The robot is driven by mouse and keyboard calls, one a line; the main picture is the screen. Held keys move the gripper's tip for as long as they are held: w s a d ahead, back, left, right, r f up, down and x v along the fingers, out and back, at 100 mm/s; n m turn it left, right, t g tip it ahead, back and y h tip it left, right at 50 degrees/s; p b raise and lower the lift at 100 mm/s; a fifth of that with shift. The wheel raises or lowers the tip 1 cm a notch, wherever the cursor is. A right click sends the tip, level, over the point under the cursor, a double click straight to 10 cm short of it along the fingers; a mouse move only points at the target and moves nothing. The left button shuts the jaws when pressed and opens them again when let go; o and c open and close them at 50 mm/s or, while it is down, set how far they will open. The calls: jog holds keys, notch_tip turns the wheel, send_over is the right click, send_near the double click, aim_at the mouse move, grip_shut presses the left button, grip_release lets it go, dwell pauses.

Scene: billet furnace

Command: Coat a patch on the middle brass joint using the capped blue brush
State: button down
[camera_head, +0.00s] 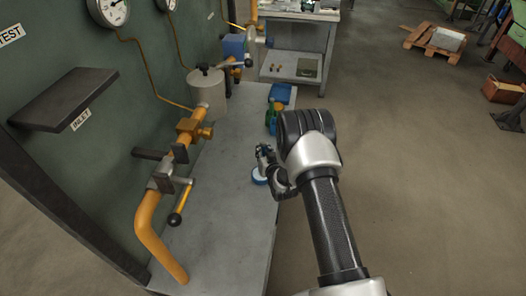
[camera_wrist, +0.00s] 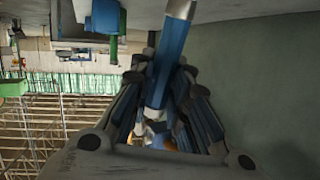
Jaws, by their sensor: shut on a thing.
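My gripper (camera_head: 265,154) is over the right side of the bench, to the right of the yellow pipe and apart from it. In the wrist view, my gripper (camera_wrist: 158,72) is shut on the blue brush (camera_wrist: 165,62). The brush's blue shaft runs between the fingers, with a silver section (camera_wrist: 180,9) cut off by the top edge. I cannot tell whether its cap is on. A brass joint (camera_head: 195,128) sits on the yellow pipe along the green panel, in front of the white cylinder. Nothing touches it.
The grey bench (camera_head: 215,205) is mostly clear between pipe and arm. A valve with a lever (camera_head: 177,205) sticks out nearer me. Green and blue bottles (camera_head: 271,116) and a blue tray (camera_head: 281,93) stand beyond my gripper. A dark shelf (camera_head: 64,98) juts from the panel.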

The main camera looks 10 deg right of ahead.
jog(key=shift+s+f, duration=0.1)
jog(key=shift+f, duration=0.05)
jog(key=shift+r+p, duration=1.7)
jog(key=shift+r, duration=1.9)
